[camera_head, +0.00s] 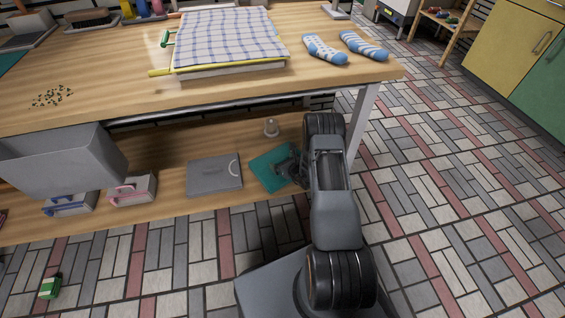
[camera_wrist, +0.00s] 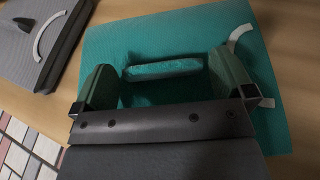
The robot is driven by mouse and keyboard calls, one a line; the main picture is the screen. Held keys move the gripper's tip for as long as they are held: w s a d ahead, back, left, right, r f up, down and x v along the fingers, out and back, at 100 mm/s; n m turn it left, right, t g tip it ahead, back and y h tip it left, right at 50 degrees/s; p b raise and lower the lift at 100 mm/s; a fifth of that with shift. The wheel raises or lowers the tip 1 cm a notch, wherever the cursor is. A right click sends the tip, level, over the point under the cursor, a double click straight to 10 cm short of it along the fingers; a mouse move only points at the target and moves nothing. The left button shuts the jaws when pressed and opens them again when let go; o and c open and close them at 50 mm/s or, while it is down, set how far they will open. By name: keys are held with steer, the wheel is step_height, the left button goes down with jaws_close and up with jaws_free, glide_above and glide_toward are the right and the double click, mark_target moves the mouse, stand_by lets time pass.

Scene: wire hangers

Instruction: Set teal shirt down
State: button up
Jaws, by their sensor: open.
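The teal shirt (camera_head: 268,166) lies flat on the lower wooden shelf under the table, looking like a folded slab with a pale curved strip on it. In the wrist view, the teal shirt (camera_wrist: 140,40) fills the middle, with a raised teal ridge (camera_wrist: 164,69) on it. My gripper (camera_wrist: 163,75) is open, with one finger on each side of this ridge and a gap to both. In the head view, my gripper (camera_head: 299,170) is over the shirt's right part, which my arm partly hides.
A grey folded piece (camera_head: 214,180) lies left of the teal shirt, with a gap. The tabletop (camera_head: 120,85) overhangs the shelf, and a table leg (camera_head: 362,125) stands just right of my arm.

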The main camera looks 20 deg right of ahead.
steer(key=shift+s+r, duration=0.1)
steer(key=shift+r, duration=0.2)
steer(key=p+v, duration=0.4)
steer(key=v, duration=0.7)
steer(key=s+a+r+n+g+y, duration=0.2)
steer(key=a+r+n+g+y, duration=0.25)
steer(key=a+r+n, duration=0.55)
steer(key=s+a+r+n+g+y, duration=0.2)
steer(key=a+r+n+g+y, duration=0.25)
steer(key=a+r+n, duration=0.55)
steer(key=s+d+r+n+g+h, duration=0.1)
steer(key=s+d+r+n+h, duration=0.4)
steer(key=s+r+n+h, duration=0.6)
steer(key=s+r+n, duration=0.2)
steer(key=s, duration=0.1)
steer(key=shift+d+r+n+g+h, duration=0.2)
steer(key=shift+n+g+h, duration=0.1)
steer(key=shift+n, duration=0.1)
steer(key=shift+s, duration=0.1)
